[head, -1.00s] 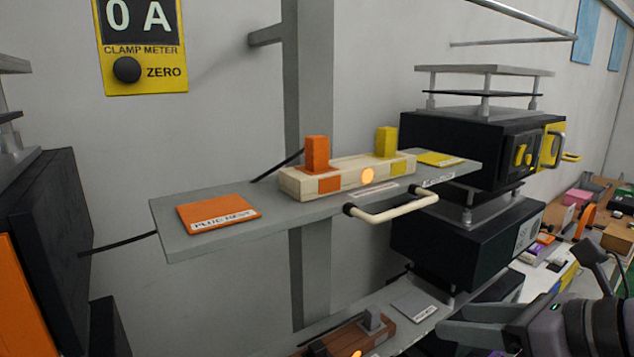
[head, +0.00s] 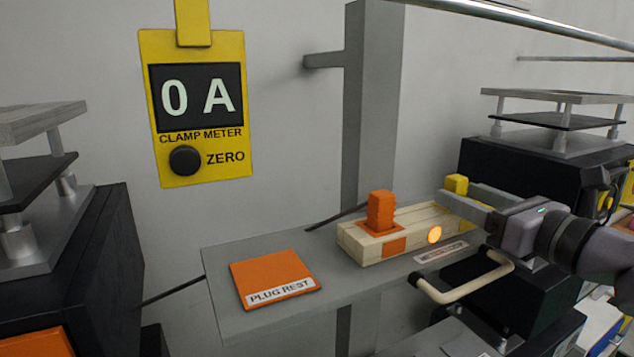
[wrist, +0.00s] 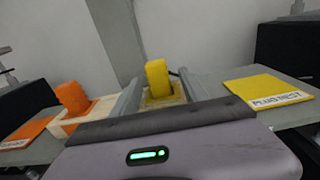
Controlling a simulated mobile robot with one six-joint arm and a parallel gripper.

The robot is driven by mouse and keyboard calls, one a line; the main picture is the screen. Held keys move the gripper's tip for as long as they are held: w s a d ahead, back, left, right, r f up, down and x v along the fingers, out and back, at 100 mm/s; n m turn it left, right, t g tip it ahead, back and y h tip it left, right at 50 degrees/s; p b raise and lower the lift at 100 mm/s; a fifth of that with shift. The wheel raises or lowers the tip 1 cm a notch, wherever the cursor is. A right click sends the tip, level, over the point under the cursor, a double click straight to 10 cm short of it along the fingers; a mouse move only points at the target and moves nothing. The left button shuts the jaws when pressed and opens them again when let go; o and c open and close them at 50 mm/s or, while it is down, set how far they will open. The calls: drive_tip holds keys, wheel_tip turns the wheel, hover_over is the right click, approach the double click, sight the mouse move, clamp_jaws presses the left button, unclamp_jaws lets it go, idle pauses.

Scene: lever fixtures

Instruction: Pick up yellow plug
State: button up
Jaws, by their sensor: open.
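The yellow plug (head: 456,184) stands upright in the right end of the cream socket block (head: 375,246) on the grey shelf. In the wrist view the yellow plug (wrist: 157,78) rises between the two fingers of my gripper (wrist: 160,88). My gripper (head: 462,200) is open, with a finger on either side of the plug. I see a gap on each side of the plug in the wrist view. In the head view the fingers hide the plug's lower part.
An orange plug (head: 380,210) stands in the block's left end. An orange plug rest (head: 273,278) lies at left; a yellow plug rest (wrist: 267,92) lies right of my gripper. A cream handle (head: 468,291) juts from the shelf front. A clamp meter (head: 197,108) reads 0 A.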

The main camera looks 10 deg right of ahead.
drive_tip(key=p+x, duration=0.1)
drive_tip(key=x, duration=0.4)
drive_tip(key=shift+a+r+p, duration=0.1)
drive_tip(key=shift+r+p, duration=0.05)
drive_tip(key=shift+p, duration=0.15)
drive_tip(key=shift+w, duration=0.3)
drive_tip(key=shift+s, duration=0.2)
drive_tip(key=shift+c, duration=0.6)
drive_tip(key=shift+s, duration=0.1)
drive_tip(key=c, duration=0.4)
clamp_jaws()
